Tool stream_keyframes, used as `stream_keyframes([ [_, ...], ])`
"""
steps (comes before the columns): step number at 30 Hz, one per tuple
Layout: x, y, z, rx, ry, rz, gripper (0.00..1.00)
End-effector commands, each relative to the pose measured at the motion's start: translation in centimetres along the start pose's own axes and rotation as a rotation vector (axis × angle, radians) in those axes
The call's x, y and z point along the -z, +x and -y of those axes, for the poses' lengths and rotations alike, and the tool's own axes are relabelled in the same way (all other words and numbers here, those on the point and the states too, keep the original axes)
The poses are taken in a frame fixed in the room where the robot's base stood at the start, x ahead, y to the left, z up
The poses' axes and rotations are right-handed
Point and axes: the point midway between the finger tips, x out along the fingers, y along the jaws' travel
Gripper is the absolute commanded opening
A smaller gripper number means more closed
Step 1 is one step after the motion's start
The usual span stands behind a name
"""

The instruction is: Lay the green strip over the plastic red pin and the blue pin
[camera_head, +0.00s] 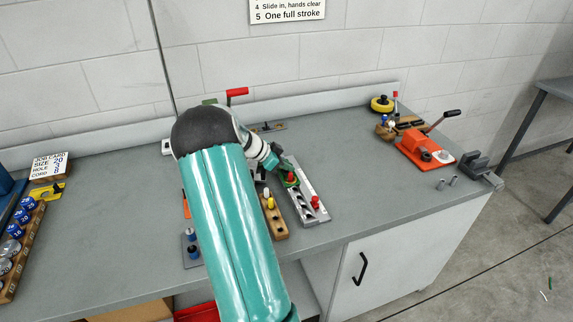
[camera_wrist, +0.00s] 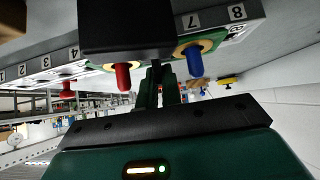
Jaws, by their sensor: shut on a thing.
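My gripper (camera_head: 277,168) is over the far part of a grey slotted rail (camera_head: 310,218) on the bench; its fingers also show in the wrist view (camera_wrist: 158,92), close together. It is shut on the green strip (camera_head: 289,184), of which only a small green part shows beside a red pin. In the wrist view a red pin (camera_wrist: 123,77) stands left of the fingers and the blue pin (camera_wrist: 194,62) right of them, on the numbered rail. A second red pin (camera_wrist: 66,90) stands farther left. I cannot tell which red pin is plastic. A black block (camera_wrist: 125,28) hides part of the rail.
A wooden block with yellow and white pegs (camera_head: 273,222) stands left of the rail. A rack of blue-capped pieces (camera_head: 20,240) is at the far left.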

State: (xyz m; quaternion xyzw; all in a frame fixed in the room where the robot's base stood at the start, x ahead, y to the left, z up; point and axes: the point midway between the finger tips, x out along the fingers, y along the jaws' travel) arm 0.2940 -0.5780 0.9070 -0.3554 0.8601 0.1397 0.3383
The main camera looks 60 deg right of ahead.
Motion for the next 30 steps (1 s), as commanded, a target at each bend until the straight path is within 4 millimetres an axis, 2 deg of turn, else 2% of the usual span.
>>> stream_keyframes([
  [2,-0.1,0.1,0.0,0.0,0.0,0.0,0.0],
  [3,-0.1,0.1,0.0,0.0,0.0,0.0,0.14],
  [6,-0.1,0.1,0.0,0.0,0.0,0.0,0.32],
  [14,-0.1,0.1,0.0,0.0,0.0,0.0,0.32],
  [19,-0.1,-1.1,0.1,0.003,0.0,0.0,0.32],
  [23,-0.1,-3.3,0.1,0.005,0.0,0.0,0.32],
  [30,-0.2,-8.7,0.1,0.005,-0.001,0.0,0.32],
])
